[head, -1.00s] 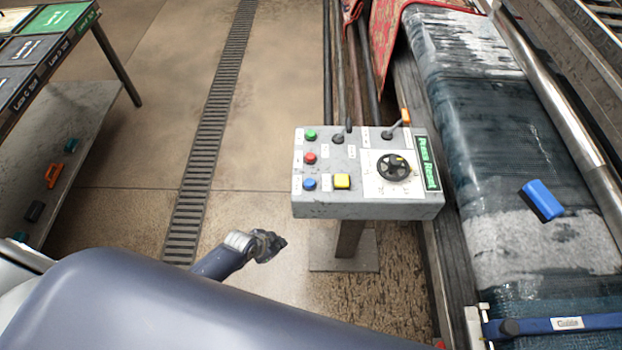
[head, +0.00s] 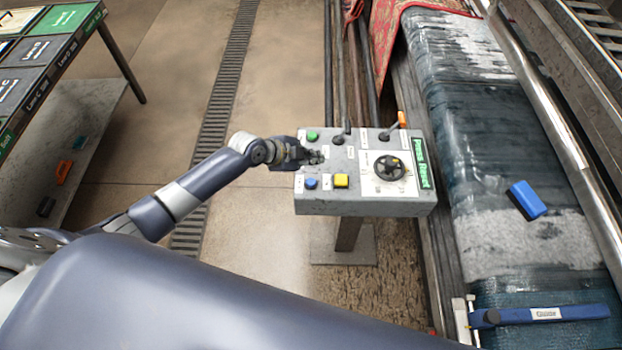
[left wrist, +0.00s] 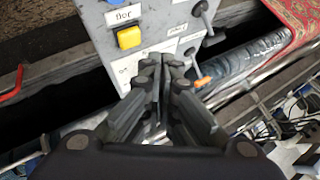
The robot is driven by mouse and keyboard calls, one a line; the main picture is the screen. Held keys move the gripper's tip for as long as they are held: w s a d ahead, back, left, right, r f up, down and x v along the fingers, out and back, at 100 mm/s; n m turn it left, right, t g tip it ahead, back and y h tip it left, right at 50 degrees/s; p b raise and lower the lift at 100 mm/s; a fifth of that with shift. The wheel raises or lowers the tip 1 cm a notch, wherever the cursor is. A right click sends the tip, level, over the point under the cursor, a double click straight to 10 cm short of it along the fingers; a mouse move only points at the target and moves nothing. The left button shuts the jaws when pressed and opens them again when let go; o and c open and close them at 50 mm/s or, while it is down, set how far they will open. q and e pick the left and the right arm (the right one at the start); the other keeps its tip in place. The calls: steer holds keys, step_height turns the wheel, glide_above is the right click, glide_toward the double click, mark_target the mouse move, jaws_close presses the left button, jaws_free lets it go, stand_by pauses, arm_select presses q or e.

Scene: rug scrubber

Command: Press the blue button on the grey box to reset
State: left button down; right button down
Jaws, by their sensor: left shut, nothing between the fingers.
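The grey box (head: 372,207) stands on a post, with its panel facing up. The blue button (head: 310,183) is at the lower left of the panel, left of a yellow square button (head: 341,181). My left gripper (head: 318,157) is shut and empty over the left part of the panel, just above the blue button in the picture. It covers the place of the red button. In the left wrist view the shut fingers (left wrist: 165,62) point toward the box, with the yellow button (left wrist: 129,37) to their left; the blue button is not seen there. My right gripper is not in view.
A conveyor with a wet rug (head: 478,150) and a blue block (head: 527,199) lies to the right. A table (head: 60,60) is at the left.

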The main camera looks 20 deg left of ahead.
arm_select(q)
steer(key=shift+f, duration=0.15)
steer(key=b, duration=0.6)
glide_above(312, 183)
step_height(312, 183, down, 8)
steer(key=shift+r, duration=0.2)
steer(key=shift+f+b, duration=0.55)
steer(key=shift+s, duration=0.1)
stand_by(0.6)
steer(key=shift+f+b, duration=0.4)
steer(key=shift+b, duration=0.15)
